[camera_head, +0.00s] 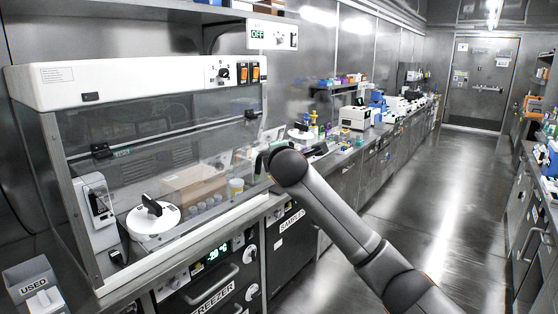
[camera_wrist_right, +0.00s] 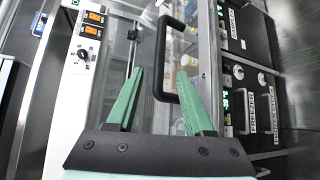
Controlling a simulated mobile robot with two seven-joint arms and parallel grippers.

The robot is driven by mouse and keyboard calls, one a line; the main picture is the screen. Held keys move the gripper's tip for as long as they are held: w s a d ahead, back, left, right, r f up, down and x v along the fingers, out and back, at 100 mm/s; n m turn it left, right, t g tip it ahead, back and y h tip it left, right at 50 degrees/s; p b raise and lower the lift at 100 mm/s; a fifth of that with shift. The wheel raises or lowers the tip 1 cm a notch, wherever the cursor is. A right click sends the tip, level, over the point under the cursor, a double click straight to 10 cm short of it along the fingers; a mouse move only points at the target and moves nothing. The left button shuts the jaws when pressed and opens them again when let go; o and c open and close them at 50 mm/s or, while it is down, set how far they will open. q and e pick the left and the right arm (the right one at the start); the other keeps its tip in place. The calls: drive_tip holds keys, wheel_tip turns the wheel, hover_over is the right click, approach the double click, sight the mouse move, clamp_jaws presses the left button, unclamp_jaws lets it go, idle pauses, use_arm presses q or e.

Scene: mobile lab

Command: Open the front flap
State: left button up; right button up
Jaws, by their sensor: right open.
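The front flap (camera_head: 165,165) is a clear pane on the lower front of the white-topped cabinet, and it looks closed. Dark hinge-like fittings (camera_head: 101,151) sit along its upper edge. My right arm reaches in from the lower right, with its gripper at the flap's right end, mostly hidden behind the wrist in the head view. In the right wrist view, the green fingers of my right gripper (camera_wrist_right: 160,75) are open. The black U-shaped handle (camera_wrist_right: 159,60) has its bar between the fingertips; I cannot tell whether they touch it. My left gripper is not in view.
Behind the pane are a round white device (camera_head: 153,217), a cardboard box (camera_head: 194,186) and small containers. A freezer (camera_head: 212,290) is below the cabinet. A grey USED bin (camera_head: 35,283) stands at the lower left. The aisle floor (camera_head: 450,180) on the right is clear.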

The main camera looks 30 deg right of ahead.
drive_tip(key=shift+v, duration=1.85)
